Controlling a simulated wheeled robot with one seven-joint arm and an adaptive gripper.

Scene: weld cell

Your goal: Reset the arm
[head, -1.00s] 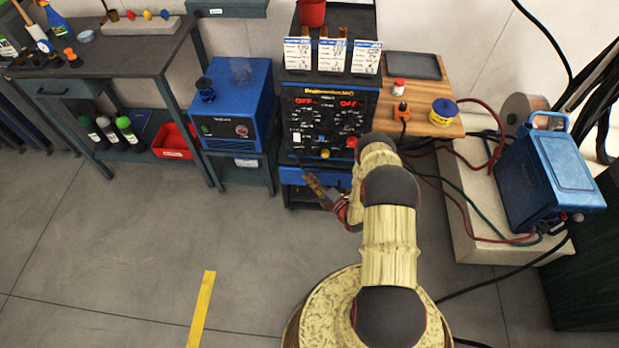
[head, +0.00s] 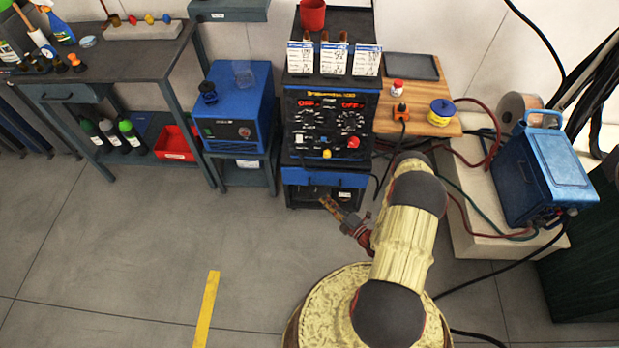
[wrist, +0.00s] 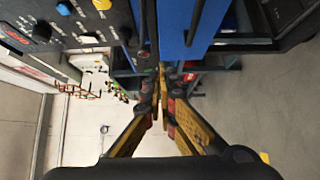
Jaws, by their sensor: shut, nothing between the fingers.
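My arm rises from its round base and bends at the elbow in the head view. My gripper (head: 334,207) is low in front of the cart under the welding machine, its fingers pointing to the left. In the wrist view my gripper (wrist: 160,95) shows its two yellow and dark fingers closed together at the tips, with nothing between them. The welding machine (head: 326,125) with knobs and red OFF displays stands beyond the gripper. Its control panel also shows in the wrist view (wrist: 68,25) at the upper left.
The cart's blue drawer (head: 325,178) is close beyond my gripper. A wooden side table (head: 435,126) holds a blue-and-yellow tin and other small items. A blue box unit (head: 548,175) stands at the right with hoses and cables. Open floor (head: 120,240) lies left, with a yellow stripe (head: 207,312).

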